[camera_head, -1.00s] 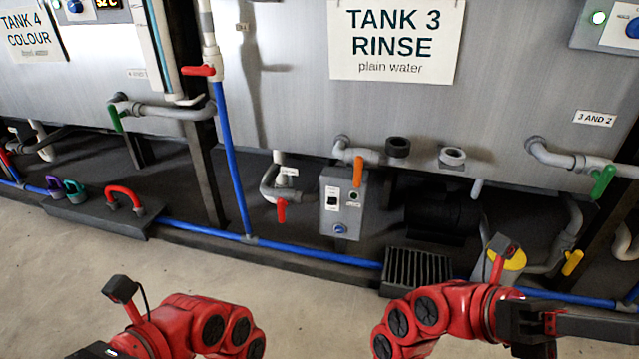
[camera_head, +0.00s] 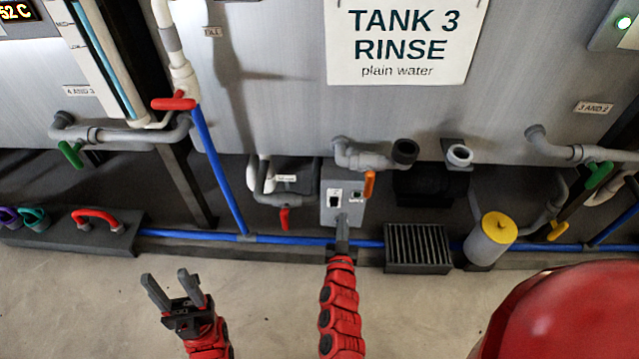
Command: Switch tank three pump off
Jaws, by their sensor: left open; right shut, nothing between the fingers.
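The grey pump control box (camera_head: 327,207) stands below the white "TANK 3 RINSE" sign (camera_head: 400,42). Its face shows a dark switch (camera_head: 334,198) and a small green-black element (camera_head: 356,195). My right gripper (camera_head: 342,222) is shut and empty, in front of the box's lower part, and covers the area where a blue knob sat. I cannot tell whether it touches the box. My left gripper (camera_head: 168,282) is open and empty over the floor, to the left and nearer. The dark pump body (camera_head: 418,187) sits behind, right of the box.
An orange-handled valve (camera_head: 369,183) is right beside the box. A red-handled valve (camera_head: 284,218) hangs to its left. A black grate (camera_head: 417,247) and a yellow-topped canister (camera_head: 492,238) stand right. A blue pipe (camera_head: 290,240) runs along the floor edge. The floor ahead is clear.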

